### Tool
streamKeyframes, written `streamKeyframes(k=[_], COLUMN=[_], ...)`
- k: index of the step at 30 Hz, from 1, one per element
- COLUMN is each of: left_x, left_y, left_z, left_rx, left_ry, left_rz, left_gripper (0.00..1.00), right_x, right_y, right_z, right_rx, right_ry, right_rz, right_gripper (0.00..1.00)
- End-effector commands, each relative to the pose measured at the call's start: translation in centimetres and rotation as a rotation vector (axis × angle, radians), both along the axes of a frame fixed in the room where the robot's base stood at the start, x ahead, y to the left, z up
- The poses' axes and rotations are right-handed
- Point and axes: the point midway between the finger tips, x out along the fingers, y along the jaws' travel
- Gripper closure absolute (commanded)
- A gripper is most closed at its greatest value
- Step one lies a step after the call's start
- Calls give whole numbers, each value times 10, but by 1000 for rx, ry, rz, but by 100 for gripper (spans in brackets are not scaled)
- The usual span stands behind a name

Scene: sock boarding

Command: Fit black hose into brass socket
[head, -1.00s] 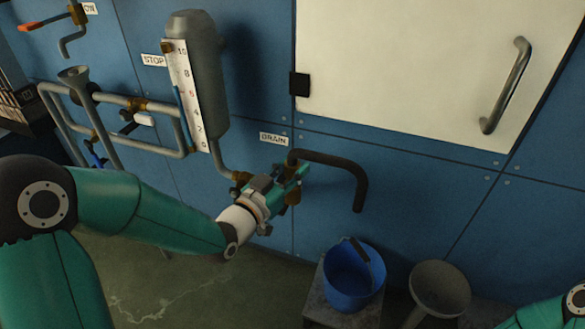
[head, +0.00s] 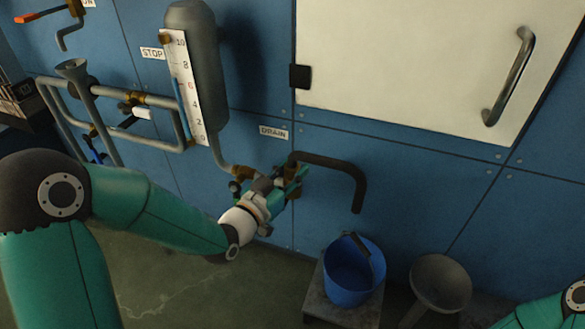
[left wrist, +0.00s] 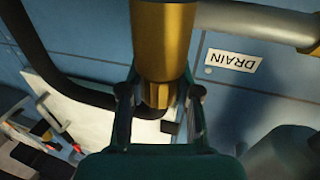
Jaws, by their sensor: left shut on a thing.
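The black hose (head: 335,165) runs from the brass fitting by the DRAIN label to the right and bends down, its free end hanging above the bucket. My left gripper (head: 294,178) is shut on the hose at its brass-coloured end. In the left wrist view, the gripper's fingers (left wrist: 160,92) flank a brass cylinder with a narrower hexed end (left wrist: 156,95), and the black hose (left wrist: 85,92) curves past behind it. Brass socket (left wrist: 165,40) and hose end line up closely; how deep the hose sits is hidden. My right gripper is out of view.
A blue bucket (head: 350,285) stands on a block below the hose, beside a grey funnel (head: 440,283). A grey tank with a scale (head: 185,90) and pipes are on the blue wall. A white door (head: 410,65) is at the upper right.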

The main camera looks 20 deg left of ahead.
Motion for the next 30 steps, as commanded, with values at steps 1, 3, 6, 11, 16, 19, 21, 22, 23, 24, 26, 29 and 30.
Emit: streamKeyframes(k=[1, 3, 6, 11, 16, 19, 21, 22, 23, 24, 26, 29, 30], left_x=[0, 0, 0, 0, 0, 0, 0, 0, 0, 0, 0, 0, 0], left_y=[0, 0, 0, 0, 0, 0, 0, 0, 0, 0, 0, 0, 0], left_z=[-1, -3, -3, -3, -3, -4, -4, -4, -4, -4, -4, -4, -4], left_rx=[0, -1, 0, 0, 0, 0, 0, 0, 0, 0, 0, -1, -1], left_ry=[-1, 0, -1, -1, 0, 2, 2, 2, 2, 2, 2, 1, 1], left_rz=[0, 0, 0, 0, -1, -1, -1, -1, -1, -1, -1, -1, -1], left_gripper=[100, 100, 58, 38, 38, 38, 38, 38, 38, 38, 38, 38, 38], right_x=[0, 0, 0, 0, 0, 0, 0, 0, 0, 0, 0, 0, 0], right_y=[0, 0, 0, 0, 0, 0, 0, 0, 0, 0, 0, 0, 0], right_z=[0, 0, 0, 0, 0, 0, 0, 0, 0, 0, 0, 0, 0], right_rx=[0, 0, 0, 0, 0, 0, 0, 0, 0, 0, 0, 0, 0], right_ry=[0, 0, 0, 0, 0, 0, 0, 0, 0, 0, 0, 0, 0], right_rz=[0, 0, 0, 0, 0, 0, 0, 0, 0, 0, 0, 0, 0], right_gripper=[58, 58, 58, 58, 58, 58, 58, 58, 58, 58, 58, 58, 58])
